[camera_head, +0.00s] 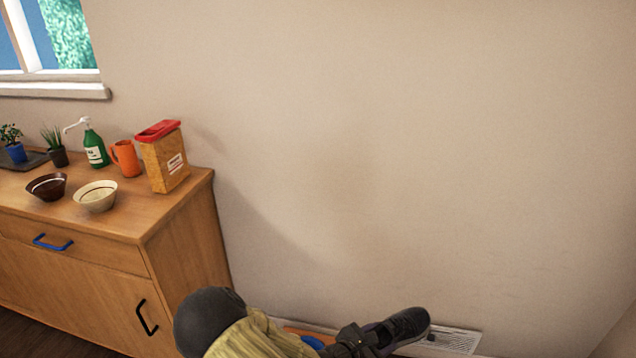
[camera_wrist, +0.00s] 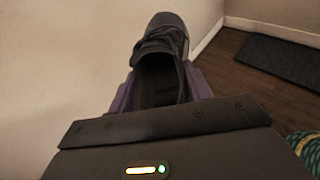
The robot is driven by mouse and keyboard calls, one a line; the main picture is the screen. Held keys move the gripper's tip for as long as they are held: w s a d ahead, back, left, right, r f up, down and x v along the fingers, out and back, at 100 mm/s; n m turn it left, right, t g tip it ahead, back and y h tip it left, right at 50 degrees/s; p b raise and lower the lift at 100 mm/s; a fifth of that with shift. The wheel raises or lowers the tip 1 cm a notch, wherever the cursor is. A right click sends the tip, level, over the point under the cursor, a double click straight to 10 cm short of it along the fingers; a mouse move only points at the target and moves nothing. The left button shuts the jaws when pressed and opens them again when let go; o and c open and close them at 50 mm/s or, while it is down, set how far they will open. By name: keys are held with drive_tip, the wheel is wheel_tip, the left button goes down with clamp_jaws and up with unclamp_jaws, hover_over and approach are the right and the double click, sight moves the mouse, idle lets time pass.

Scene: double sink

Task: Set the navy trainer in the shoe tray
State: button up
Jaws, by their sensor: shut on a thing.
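The navy trainer (camera_head: 405,326) looks dark, nearly black, and is at the bottom of the head view, at the end of my arm. My gripper (camera_head: 372,338) is shut on it and holds it in front of the wall. In the wrist view the trainer (camera_wrist: 160,45) points its toe away from me, with its opening toward me. The purple fingers of my gripper (camera_wrist: 162,88) lie on both sides of its heel part. I cannot make out the shoe tray for certain; a flat dark rectangle (camera_wrist: 268,60) lies on the floor at the right of the wrist view.
A wooden cabinet (camera_head: 190,240) stands at left, bearing bowls, an orange mug (camera_head: 125,158) and a red-lidded box (camera_head: 165,160). A printed white item (camera_head: 455,339) and a partly hidden orange item lie low by the wall. A green patterned thing (camera_wrist: 306,150) shows at lower right.

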sight(391, 321)
wheel_tip(391, 321, up, 20)
drive_tip(key=p, duration=2.2)
drive_tip(key=shift+f, duration=0.15)
drive_tip(key=shift+d+f, duration=0.1)
drive_tip(key=w+d+n+t+y, duration=0.3)
drive_tip(key=n+y, duration=0.1)
drive_tip(key=a+f+n+y, duration=0.1)
drive_tip(key=n+y, duration=0.1)
drive_tip(key=s+a+f+n+t+y, duration=0.1)
drive_tip(key=f+n+y, duration=0.1)
drive_tip(key=a+f+n+t+y, duration=0.1)
drive_tip(key=n+y, duration=0.1)
drive_tip(key=shift+s+f+y, duration=0.25)
drive_tip(key=shift+f+y, duration=0.15)
drive_tip(key=shift+d, duration=0.1)
